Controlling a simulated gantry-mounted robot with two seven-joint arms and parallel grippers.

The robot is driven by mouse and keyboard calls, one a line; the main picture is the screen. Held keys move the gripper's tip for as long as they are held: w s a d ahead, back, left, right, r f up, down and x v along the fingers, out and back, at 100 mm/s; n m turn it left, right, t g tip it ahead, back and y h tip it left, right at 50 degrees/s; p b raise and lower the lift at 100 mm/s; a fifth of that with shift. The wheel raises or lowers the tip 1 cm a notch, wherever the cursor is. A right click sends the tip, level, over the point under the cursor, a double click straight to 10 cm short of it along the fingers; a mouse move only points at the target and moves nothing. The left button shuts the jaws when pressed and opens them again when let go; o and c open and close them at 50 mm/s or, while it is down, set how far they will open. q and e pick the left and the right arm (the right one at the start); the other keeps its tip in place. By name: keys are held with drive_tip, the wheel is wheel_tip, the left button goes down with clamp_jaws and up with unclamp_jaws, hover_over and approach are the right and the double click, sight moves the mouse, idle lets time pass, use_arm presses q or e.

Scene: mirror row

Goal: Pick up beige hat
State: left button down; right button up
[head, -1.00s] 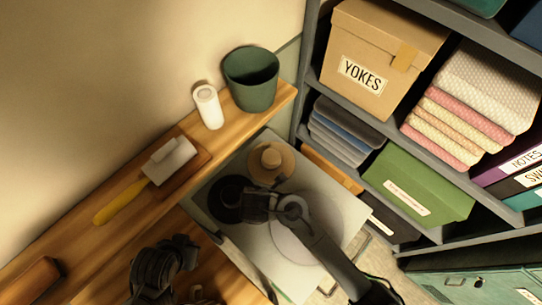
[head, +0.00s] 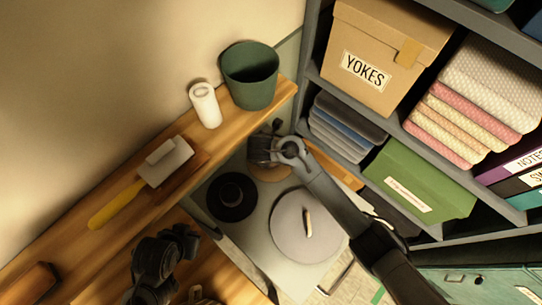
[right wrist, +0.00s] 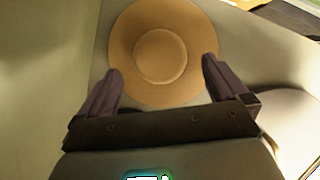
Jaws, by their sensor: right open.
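The beige hat (right wrist: 122,38) lies brim down, crown up, on a pale flat surface in the right wrist view. In the head view only part of the beige hat (head: 270,174) shows, because my right gripper covers most of it. My right gripper (head: 268,141) is over the hat's far side there. In the right wrist view my right gripper (right wrist: 161,68) is open, its two fingers apart on either side of the hat's near brim, with nothing held. My left gripper (head: 163,262) is at the lower left over the wooden surface; its jaws are unclear.
A black hat (head: 231,210) and a grey round item (head: 290,245) lie beside the beige hat on the pale surface (head: 258,238). A wooden ledge holds a green bin (head: 250,82), a white roll (head: 207,107) and a yellow-handled tool (head: 115,204). Shelves (head: 305,100) stand at right.

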drive_tip(key=shift+b+x, duration=0.45)
drive_tip(key=shift+x, duration=2.1)
drive_tip(key=shift+w, duration=0.15)
drive_tip(key=c, duration=1)
drive_tip(key=shift+c, duration=0.2)
drive_tip(key=shift+d+r, duration=0.1)
drive_tip(key=shift+r, duration=0.1)
